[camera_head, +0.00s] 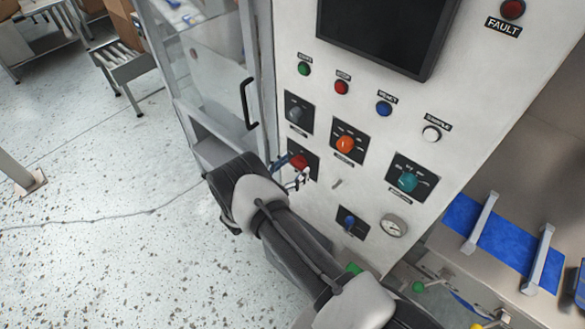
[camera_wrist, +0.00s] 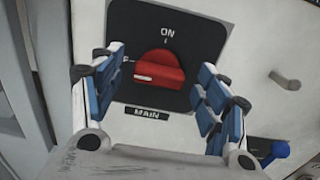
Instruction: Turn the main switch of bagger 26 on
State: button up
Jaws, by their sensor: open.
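The main switch (camera_wrist: 165,68) is a red rotary knob on a black square plate labelled MAIN, with ON marked above it. Its grip bar lies roughly sideways in the wrist view, with a white mark on its left end, not pointing up at ON. In the head view the red knob (camera_head: 298,161) sits low on the left side of the white panel. My gripper (camera_wrist: 160,76) is open, with blue-padded fingers on the left and right of the knob. A gap shows on each side. In the head view my gripper (camera_head: 287,172) is at the knob and partly hides its plate.
Close by on the panel (camera_head: 465,100) are an orange knob (camera_head: 345,144), a grey knob (camera_head: 295,114), a teal knob (camera_head: 407,181) and a blue knob (camera_head: 349,222). A glass-doored cabinet with a black handle (camera_head: 249,104) stands left. A small lever (camera_wrist: 285,81) sticks out right of the switch.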

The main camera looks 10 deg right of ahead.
jog(key=shift+c, duration=0.5)
jog(key=c, duration=1)
jog(key=shift+o, duration=0.2)
jog(key=shift+m, duration=0.3)
jog(key=m+b, duration=0.3)
jog(key=shift+f+b, duration=0.15)
jog(key=shift+b, duration=0.15)
jog(key=m+b, duration=0.4)
jog(key=m, duration=0.2)
jog(key=shift+s+d, duration=0.1)
jog(key=m+b, duration=0.7)
jog(key=m, duration=0.1)
jog(key=shift+f+b, duration=0.1)
jog(key=shift+b, duration=0.3)
jog(key=shift+m, duration=0.3)
